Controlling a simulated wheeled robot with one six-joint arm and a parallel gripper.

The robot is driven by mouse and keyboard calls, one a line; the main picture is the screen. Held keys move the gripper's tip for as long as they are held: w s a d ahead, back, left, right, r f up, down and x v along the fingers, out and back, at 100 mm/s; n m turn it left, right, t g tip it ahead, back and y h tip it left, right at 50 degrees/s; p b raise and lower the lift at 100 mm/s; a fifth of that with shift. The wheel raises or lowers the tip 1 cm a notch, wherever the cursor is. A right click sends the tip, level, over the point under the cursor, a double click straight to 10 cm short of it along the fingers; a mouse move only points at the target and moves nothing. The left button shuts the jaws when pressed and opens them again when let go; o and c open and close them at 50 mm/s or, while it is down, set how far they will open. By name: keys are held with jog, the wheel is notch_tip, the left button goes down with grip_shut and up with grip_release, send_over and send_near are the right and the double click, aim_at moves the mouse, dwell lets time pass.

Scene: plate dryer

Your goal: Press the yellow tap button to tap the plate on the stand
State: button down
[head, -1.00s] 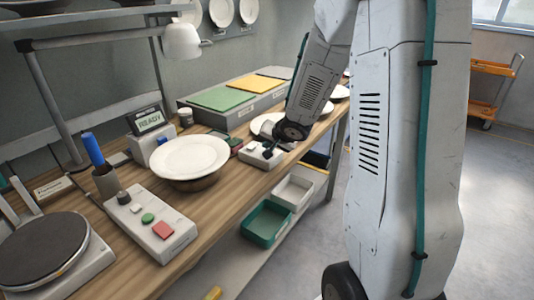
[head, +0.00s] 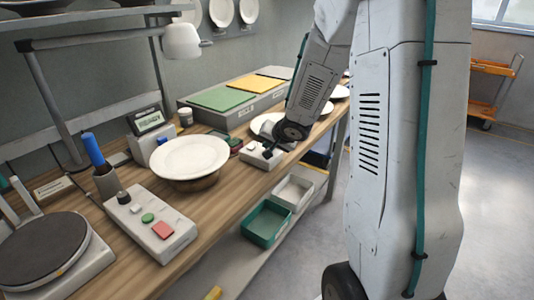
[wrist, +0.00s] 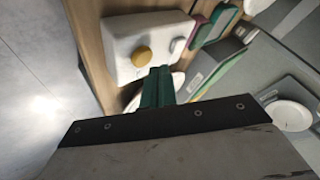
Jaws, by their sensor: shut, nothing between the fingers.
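The yellow tap button (wrist: 141,56) is a round cap on a white box (wrist: 125,35) in the wrist view. The box also shows in the head view (head: 252,158), at the table's front edge, its yellow button not distinguishable there. My gripper (wrist: 160,70) has its green fingers shut and empty, their tips just right of and below the button in the picture. I cannot tell whether they touch the box. In the head view my gripper (head: 269,152) is small and dark over the box. The white plate (head: 190,155) lies level on a brown round stand (head: 190,183).
A display (head: 150,119) stands behind the plate. A control box (head: 150,225) with green and red buttons and a dark turntable (head: 40,248) are at the left. A cup (head: 107,181) holds a blue-handled tool. A long box with green and yellow pads (head: 225,98) lies behind.

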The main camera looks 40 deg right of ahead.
jog(key=shift+f, duration=0.15)
jog(key=shift+f, duration=0.3)
jog(key=shift+f, duration=0.45)
dwell(0.6)
jog(key=shift+r, duration=0.9)
jog(key=shift+r, duration=2.5)
